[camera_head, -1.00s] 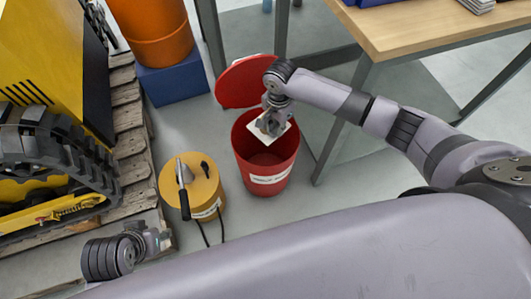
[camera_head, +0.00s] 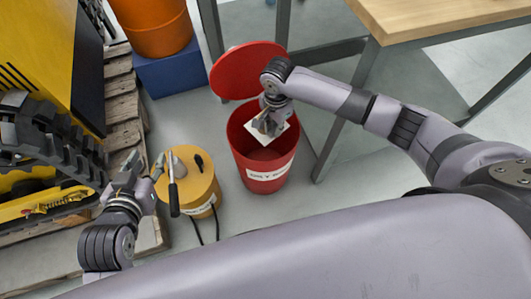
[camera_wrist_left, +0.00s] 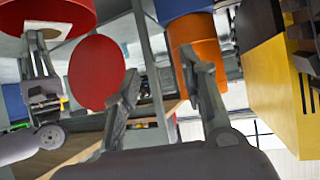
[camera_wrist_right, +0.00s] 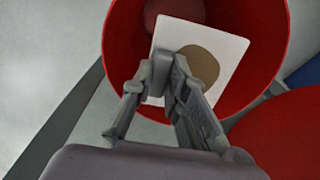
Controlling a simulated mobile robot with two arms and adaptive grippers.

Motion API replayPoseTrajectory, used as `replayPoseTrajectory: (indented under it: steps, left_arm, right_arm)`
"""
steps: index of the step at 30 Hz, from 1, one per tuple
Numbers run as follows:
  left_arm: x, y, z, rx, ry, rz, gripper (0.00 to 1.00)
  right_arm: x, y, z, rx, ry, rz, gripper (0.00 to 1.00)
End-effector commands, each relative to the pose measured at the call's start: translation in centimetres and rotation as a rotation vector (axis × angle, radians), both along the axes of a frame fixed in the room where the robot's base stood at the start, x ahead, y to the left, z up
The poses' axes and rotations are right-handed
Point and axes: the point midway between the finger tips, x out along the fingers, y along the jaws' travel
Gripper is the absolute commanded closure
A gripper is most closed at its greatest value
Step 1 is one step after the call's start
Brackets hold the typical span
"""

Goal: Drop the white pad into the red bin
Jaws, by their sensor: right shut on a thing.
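The red bin (camera_head: 255,165) stands open on the floor, with a white label on its front. The white pad (camera_head: 284,128) is a flat white square with a tan disc on its face, clear in the right wrist view (camera_wrist_right: 222,45). My right gripper (camera_head: 268,122) is shut on the pad's edge and holds it tilted at the bin's mouth. The right wrist view shows the pad over the bin's inside (camera_wrist_right: 265,65). My left gripper (camera_head: 148,165) is open and empty beside the yellow canister; its fingers are spread in the left wrist view (camera_wrist_left: 158,65).
The bin's round red lid (camera_head: 248,70) is raised behind it. A yellow canister (camera_head: 205,190) with a black-handled tool stands left of the bin. A blue box (camera_head: 173,73) bears an orange drum (camera_head: 155,30). A yellow tracked machine is at left, a wooden table (camera_head: 440,25) at upper right.

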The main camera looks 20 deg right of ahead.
Motion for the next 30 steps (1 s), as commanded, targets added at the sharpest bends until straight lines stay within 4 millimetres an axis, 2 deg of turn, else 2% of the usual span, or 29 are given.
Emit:
replayPoseTrajectory:
  steps: [6,15,29,30]
  left_arm:
    - [1.8,-0.8,2.3,-0.036,-0.153,-0.011,0.62]
    - [3.1,-1.6,5.2,-0.074,-0.312,-0.021,0.62]
    - [3.3,-1.7,6.0,-0.084,-0.351,-0.023,0.62]
    - [3.3,-1.7,6.0,-0.084,-0.351,-0.023,0.62]
  right_arm:
    - [-0.1,0.3,-0.7,0.0,0.0,0.0,1.0]
    - [-0.2,0.5,-1.2,0.0,0.0,0.0,1.0]
    - [-0.3,0.6,-1.2,0.0,0.0,-0.001,1.0]
    - [-0.3,0.6,-1.2,0.0,0.0,-0.001,0.83]
